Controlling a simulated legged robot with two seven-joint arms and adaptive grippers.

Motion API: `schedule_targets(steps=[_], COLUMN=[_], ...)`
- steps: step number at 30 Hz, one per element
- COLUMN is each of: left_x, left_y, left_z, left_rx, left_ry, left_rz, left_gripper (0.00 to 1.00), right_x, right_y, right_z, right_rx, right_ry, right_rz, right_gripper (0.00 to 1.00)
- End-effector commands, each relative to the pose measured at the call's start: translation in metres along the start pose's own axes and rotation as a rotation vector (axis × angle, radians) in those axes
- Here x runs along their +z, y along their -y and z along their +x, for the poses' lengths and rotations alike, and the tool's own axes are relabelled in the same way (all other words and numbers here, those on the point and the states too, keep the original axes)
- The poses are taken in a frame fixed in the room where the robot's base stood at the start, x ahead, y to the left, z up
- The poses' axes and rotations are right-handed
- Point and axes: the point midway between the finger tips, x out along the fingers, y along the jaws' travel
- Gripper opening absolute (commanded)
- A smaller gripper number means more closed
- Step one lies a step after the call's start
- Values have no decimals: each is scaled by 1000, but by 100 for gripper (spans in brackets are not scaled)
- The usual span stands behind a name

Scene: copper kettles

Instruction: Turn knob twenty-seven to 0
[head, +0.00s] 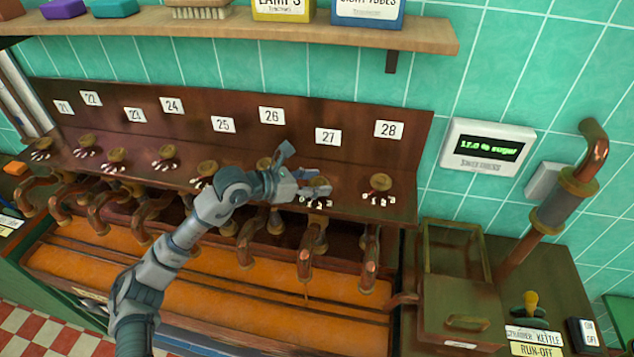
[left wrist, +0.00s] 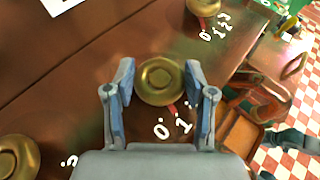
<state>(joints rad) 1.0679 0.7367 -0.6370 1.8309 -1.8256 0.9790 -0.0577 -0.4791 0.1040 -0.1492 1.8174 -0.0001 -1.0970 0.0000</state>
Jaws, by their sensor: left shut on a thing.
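Knob twenty-seven (head: 319,184) is a round brass knob on the dark wooden ledge, below the white label 27 (head: 328,137). My left gripper (head: 300,172) reaches it from the left, its fingers partly hiding it. In the left wrist view the brass knob (left wrist: 160,82) sits between the two fingers, and the gripper is shut on it. White marks 0 (left wrist: 161,131) and 1 (left wrist: 181,126) show below the knob. A red pointer (left wrist: 172,108) sticks out on their side, seemingly nearer the 1; other marks are hidden. My right gripper is not in view.
Knob twenty-eight (head: 380,183) stands to the right and knob twenty-six (head: 265,164) to the left, close by my arm. Copper spouts (head: 305,262) hang below the ledge over an orange trough (head: 150,285). A shelf (head: 240,30) runs above. A display (head: 487,148) reads 12.0 % sugar.

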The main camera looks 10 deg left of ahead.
Motion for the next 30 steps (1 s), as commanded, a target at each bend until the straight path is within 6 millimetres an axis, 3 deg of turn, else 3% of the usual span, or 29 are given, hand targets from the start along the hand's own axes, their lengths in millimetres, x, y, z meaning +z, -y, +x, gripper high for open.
schedule_targets(steps=[18,30], left_x=[-1,0], left_y=[-8,-9], left_z=[2,2], left_rx=[-452,-590], left_ry=[-2,-2], left_rz=[183,244], left_gripper=[20,21], right_x=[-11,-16], right_y=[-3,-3], right_z=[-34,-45], right_rx=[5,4], right_ry=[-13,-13], right_rz=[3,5], right_gripper=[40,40])
